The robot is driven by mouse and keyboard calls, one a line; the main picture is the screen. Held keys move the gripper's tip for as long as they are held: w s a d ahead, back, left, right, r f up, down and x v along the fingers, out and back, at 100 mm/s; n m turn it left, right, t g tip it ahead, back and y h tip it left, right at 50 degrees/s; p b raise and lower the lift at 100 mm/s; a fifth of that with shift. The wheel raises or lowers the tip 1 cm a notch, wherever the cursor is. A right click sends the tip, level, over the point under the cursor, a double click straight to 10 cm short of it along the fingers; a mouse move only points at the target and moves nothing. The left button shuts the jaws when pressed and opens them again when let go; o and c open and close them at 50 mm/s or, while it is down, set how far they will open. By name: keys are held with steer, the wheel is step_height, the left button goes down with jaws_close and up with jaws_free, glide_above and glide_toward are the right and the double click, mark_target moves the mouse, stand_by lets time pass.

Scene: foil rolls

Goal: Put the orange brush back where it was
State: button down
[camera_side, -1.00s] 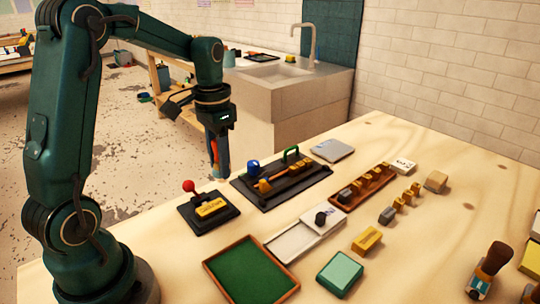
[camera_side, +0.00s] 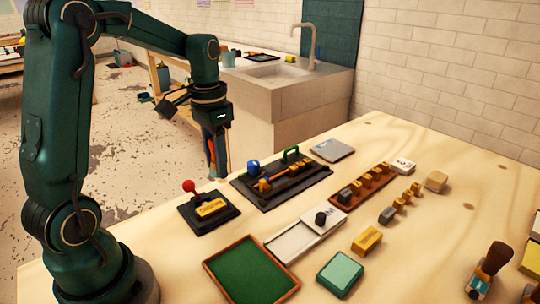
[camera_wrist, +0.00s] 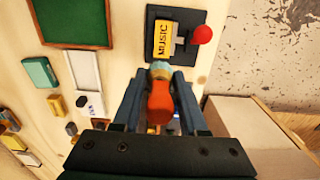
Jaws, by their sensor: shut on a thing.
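My gripper (camera_side: 217,164) hangs above the far left edge of the wooden table, left of the black tray and beyond the red-knobbed device. In the wrist view my gripper (camera_wrist: 160,80) is shut on the orange brush (camera_wrist: 160,102). The brush's orange handle points toward the camera and its pale blue and cream end points away. In the side view the brush is mostly hidden between the fingers, with only a small orange patch (camera_side: 211,150) showing.
The black device with a red knob (camera_side: 189,186) and yellow plate stands near my gripper. Behind it lies a black tray (camera_side: 290,192) with tools. A green-topped tray (camera_side: 250,272), teal pad (camera_side: 340,273) and brown-handled brush (camera_side: 497,256) are nearer. The table's right middle is fairly clear.

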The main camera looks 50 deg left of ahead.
glide_above(267, 226)
step_height(267, 226, down, 7)
steer(key=shift+r, duration=0.15)
steer(key=shift+f, duration=1.9)
steer(key=shift+f, duration=0.1)
steer(key=c, duration=0.8)
jaws_free()
steer(key=shift+o, duration=0.4)
